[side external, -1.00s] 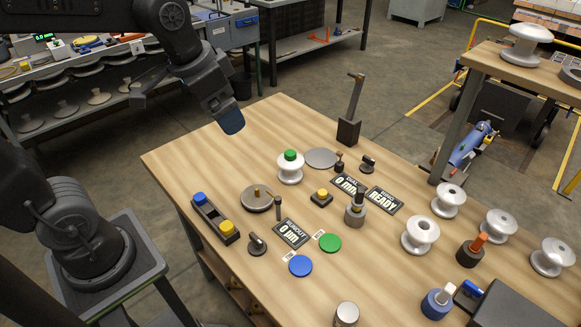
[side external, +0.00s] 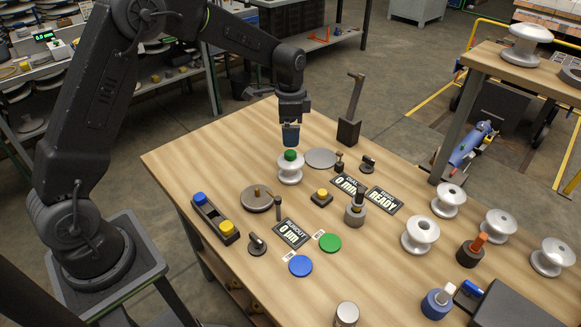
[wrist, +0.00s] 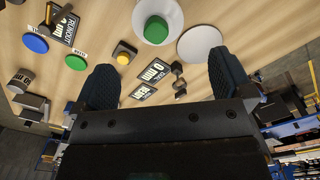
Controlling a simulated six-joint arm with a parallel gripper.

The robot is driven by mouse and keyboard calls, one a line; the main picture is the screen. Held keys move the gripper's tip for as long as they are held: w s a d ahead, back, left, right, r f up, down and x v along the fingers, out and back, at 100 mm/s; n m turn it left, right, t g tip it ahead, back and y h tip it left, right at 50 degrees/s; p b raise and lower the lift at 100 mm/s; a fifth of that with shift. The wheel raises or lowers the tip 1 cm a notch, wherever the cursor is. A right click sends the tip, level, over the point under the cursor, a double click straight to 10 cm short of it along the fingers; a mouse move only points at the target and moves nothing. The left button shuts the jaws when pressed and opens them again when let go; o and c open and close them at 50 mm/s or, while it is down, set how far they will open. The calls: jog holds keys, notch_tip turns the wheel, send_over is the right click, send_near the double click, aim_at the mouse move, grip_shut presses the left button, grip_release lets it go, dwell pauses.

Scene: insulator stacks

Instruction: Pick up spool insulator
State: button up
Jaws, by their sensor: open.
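A white spool insulator (side external: 290,173) with a green top (side external: 291,155) stands upright on the wooden table. In the wrist view its white rim (wrist: 171,12) and green top (wrist: 156,30) show at the top of the picture, beyond the fingers. My gripper (side external: 291,140) points down just above this spool, its fingertips close to the green top; I cannot tell whether they touch. In the wrist view my gripper (wrist: 168,80) has its two dark fingers wide apart with nothing between them. More white spools stand at the right, including one near the middle (side external: 420,235).
A grey disc (side external: 321,158) lies right behind the spool. A dark upright post (side external: 350,115) stands at the back edge. A turntable (side external: 257,198), yellow button (side external: 321,197), grey fixture (side external: 356,209) and display plates (side external: 384,200) surround it. The table's left back area is clear.

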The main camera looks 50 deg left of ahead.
aim_at(292, 161)
notch_tip(292, 161, down, 6)
jog(key=shift+f, duration=0.1)
jog(key=shift+d+f, duration=0.2)
jog(key=shift+f, duration=1.1)
jog(key=shift+d+f, duration=0.15)
jog(key=shift+f, duration=1.15)
jog(key=shift+c, duration=0.3)
jog(key=c, duration=1.1)
